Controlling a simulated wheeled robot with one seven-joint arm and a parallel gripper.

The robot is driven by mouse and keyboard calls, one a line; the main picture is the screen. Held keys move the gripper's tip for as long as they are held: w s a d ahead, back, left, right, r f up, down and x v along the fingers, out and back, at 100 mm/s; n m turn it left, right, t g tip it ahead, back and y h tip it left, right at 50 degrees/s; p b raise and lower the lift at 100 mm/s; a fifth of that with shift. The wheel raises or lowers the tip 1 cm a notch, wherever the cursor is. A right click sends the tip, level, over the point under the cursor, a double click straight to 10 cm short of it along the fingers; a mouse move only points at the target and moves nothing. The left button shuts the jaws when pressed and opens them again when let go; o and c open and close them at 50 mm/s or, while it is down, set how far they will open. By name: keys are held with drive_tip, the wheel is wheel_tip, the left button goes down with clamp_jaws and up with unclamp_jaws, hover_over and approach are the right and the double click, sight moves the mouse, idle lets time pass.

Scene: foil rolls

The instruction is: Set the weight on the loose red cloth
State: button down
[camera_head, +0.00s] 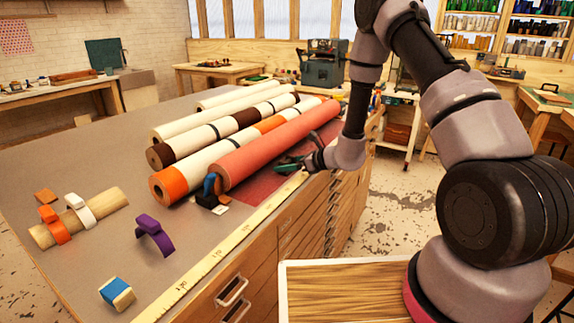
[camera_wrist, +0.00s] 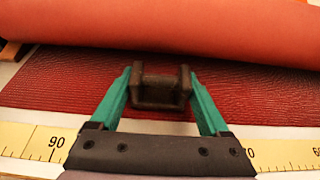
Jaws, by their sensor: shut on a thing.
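The weight (camera_wrist: 160,90) is a dark, blocky piece with raised ends. In the wrist view it sits between the two teal fingers of my gripper (camera_wrist: 160,92), which is shut on it. Behind it is the loose red cloth (camera_wrist: 60,85), a flat dark red textured strip coming from under a large red roll (camera_wrist: 180,30). The weight is over this strip; I cannot tell whether it touches it. In the head view my gripper (camera_head: 290,164) is at the table's right side, over the loose cloth (camera_head: 252,190). I cannot make out the weight clearly there.
The red roll (camera_head: 275,145) lies beside several other rolls. A dark block with a blue part (camera_head: 208,194) stands at its near end. A yellow measuring strip (camera_head: 215,255) runs along the table edge. A purple band (camera_head: 154,235) and a blue-topped block (camera_head: 116,292) lie nearer.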

drive_tip(key=shift+f, duration=0.1)
unclamp_jaws()
